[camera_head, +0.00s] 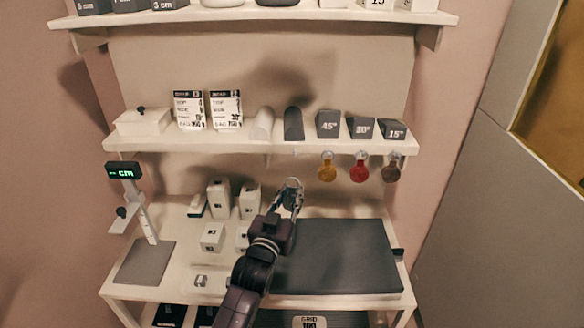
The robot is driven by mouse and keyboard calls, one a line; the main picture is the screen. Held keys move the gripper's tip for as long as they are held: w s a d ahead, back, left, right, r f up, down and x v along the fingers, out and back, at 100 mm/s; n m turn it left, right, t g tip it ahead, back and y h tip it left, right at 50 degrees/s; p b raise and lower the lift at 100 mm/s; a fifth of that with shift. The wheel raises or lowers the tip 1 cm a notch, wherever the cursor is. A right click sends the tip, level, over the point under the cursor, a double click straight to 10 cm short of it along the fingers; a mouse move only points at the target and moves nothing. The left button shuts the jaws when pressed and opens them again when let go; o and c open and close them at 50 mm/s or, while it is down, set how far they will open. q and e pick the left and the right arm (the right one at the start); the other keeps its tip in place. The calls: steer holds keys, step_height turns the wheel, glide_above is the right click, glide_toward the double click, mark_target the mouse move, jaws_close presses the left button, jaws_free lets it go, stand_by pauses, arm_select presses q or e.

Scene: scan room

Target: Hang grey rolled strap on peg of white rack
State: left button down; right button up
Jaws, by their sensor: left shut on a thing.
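My left gripper (290,197) reaches up from the bottom centre and is shut on a small grey thing with a ring-like top, which looks like the grey rolled strap (292,184). The fingers partly hide it. It is held over the back of the lower counter, below the middle shelf's front edge. A free peg cannot be made out. My right gripper is not in view.
Dark wedges (328,124) and price-like cards (190,110) stand on the middle shelf. White numbered blocks (212,238) stand left of my gripper. A dark flat pad (345,257) lies at right. A display stand (125,172) is at far left.

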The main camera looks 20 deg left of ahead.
arm_select(q)
steer(key=shift+w+a+r, duration=0.25)
steer(key=shift+w+r, duration=0.9)
steer(key=shift+w, duration=0.05)
steer(key=w+a+f+b, duration=0.1)
steer(key=w+a+b, duration=0.1)
steer(key=w+b, duration=0.5)
steer(key=w, duration=0.3)
steer(key=shift+a+f, duration=0.3)
steer(key=shift+a, duration=0.05)
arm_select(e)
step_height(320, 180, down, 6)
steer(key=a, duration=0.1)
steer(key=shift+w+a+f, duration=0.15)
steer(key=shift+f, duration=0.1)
